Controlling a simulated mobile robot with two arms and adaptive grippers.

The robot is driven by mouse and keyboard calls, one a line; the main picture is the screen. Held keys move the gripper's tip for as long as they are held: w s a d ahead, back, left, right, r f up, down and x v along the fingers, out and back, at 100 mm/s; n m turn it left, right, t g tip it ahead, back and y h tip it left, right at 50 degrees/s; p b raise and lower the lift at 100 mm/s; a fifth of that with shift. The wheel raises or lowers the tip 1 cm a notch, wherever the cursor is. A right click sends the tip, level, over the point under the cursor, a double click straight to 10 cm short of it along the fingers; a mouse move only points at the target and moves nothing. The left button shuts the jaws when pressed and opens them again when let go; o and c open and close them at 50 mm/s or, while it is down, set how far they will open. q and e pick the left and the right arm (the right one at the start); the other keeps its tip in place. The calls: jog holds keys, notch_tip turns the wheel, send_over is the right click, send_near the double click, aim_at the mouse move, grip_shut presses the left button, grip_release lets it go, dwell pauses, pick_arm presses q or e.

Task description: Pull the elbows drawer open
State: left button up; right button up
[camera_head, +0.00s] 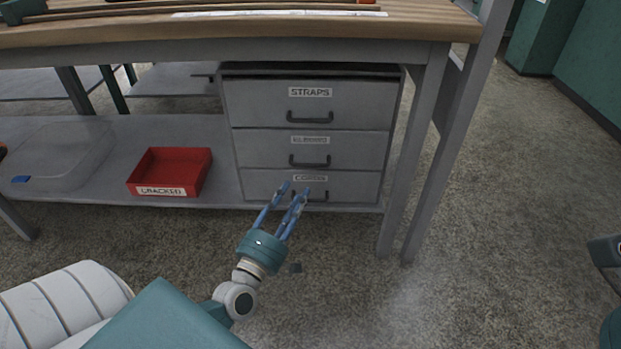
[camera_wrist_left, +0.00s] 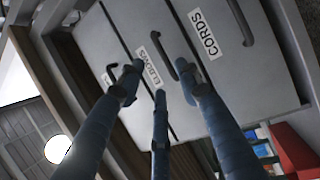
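The elbows drawer (camera_head: 262,148) is the middle one of three in the grey cabinet under the bench, and it looks shut. Its dark bar handle (camera_head: 309,162) sits below a small label. The drawer's label (camera_wrist_left: 149,67) and handle (camera_wrist_left: 178,68) also show in the left wrist view. My left gripper (camera_head: 296,190) has its blue fingers spread and empty. In the head view it overlaps the bottom cords drawer; in the wrist view one fingertip overlaps the elbows handle area. I cannot tell whether it touches. My right gripper is not in view.
The straps drawer (camera_head: 262,103) is above and the cords drawer (camera_head: 262,184) below. A red bin (camera_head: 170,170) marked CRACKED and a clear bin (camera_head: 62,155) stand on the lower shelf. Bench legs (camera_head: 410,150) rise right of the cabinet.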

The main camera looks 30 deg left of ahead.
aim_at(312, 165)
pick_arm(q)
jog(key=b+x, duration=0.2)
jog(key=x, duration=0.8)
jog(key=shift+w+f, duration=0.1)
grip_shut()
